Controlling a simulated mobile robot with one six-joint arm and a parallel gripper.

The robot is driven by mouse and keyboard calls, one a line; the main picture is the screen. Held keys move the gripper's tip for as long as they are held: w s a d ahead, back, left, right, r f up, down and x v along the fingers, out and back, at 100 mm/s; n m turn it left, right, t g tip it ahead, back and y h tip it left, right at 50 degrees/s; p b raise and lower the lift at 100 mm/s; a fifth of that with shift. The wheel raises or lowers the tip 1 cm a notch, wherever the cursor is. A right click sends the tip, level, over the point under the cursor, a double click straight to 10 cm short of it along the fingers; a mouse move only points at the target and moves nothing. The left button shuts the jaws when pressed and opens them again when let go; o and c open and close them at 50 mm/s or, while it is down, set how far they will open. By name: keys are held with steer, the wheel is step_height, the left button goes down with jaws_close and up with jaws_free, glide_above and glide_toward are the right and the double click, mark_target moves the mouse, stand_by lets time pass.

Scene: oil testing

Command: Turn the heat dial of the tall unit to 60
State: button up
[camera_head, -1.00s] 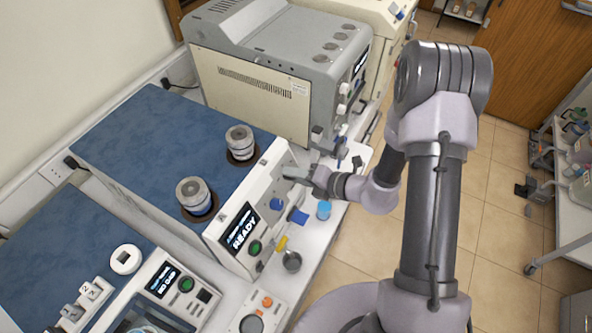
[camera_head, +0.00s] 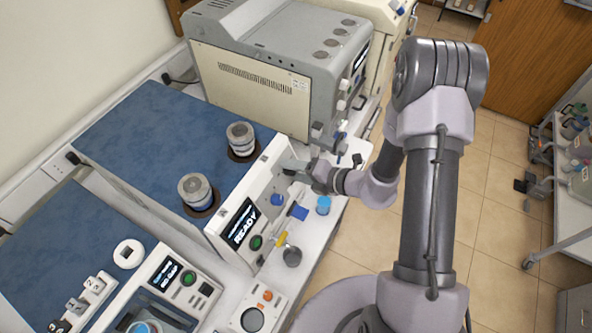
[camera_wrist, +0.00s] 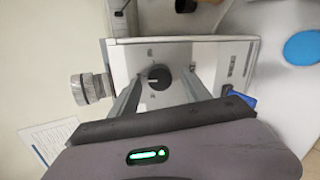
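A round black dial (camera_wrist: 159,77) with a pointer mark and small printed marks around it sits on a pale panel in the wrist view. My gripper (camera_wrist: 158,82) is open, with one finger on either side of the dial. I cannot tell whether the fingers touch it. In the head view, my gripper (camera_head: 291,167) is at the right part of the front face of the blue-topped unit (camera_head: 160,135), whose display (camera_head: 241,224) reads READY. The dial is hidden behind my gripper there. The dial's number setting is too small to read.
A blue knob (camera_head: 277,200), a green button (camera_head: 256,242) and a blue-lidded container (camera_head: 323,204) lie near my gripper. A large grey machine (camera_head: 275,65) stands behind. Two metal cylinders (camera_head: 194,188) stand on the unit's top. Open floor lies to the right.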

steer(key=shift+d, duration=0.1)
steer(key=v, duration=1.7)
steer(key=shift+r+p, duration=0.2)
steer(key=shift+p, duration=0.15)
steer(key=shift+s, duration=0.1)
